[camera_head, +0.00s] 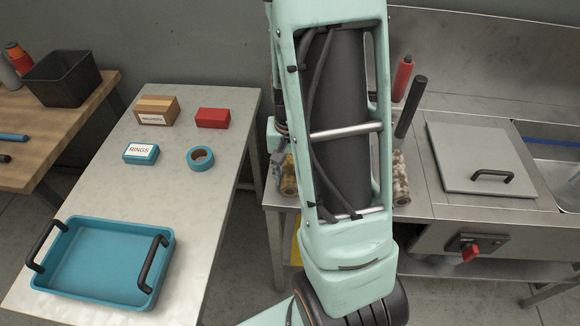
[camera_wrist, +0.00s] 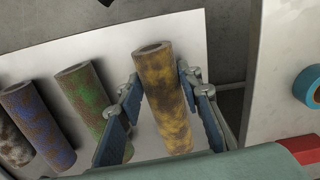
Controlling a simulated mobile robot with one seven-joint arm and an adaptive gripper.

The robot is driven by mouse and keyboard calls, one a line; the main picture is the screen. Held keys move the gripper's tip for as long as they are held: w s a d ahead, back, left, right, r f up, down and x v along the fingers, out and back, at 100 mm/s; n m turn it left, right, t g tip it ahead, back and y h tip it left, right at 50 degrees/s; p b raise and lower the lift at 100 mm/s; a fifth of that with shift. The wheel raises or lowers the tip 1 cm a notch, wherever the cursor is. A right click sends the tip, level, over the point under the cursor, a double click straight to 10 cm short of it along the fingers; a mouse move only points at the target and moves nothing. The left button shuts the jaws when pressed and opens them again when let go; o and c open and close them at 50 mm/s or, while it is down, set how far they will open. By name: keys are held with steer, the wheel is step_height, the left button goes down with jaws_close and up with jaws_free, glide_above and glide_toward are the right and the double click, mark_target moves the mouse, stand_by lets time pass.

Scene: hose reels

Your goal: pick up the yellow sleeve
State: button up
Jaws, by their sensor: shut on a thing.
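In the head view my arm hides most of the gripper, and a strip of the yellow sleeve (camera_head: 289,184) shows left of the arm, at the counter's left end. Whether its foot touches the counter is hidden.
A side table (camera_head: 205,120) holds a blue tray (camera_head: 60,290), boxes and blue tape (camera_head: 200,158). A grey lid (camera_head: 478,150) lies right.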

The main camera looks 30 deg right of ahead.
steer(key=shift+c, duration=0.8)
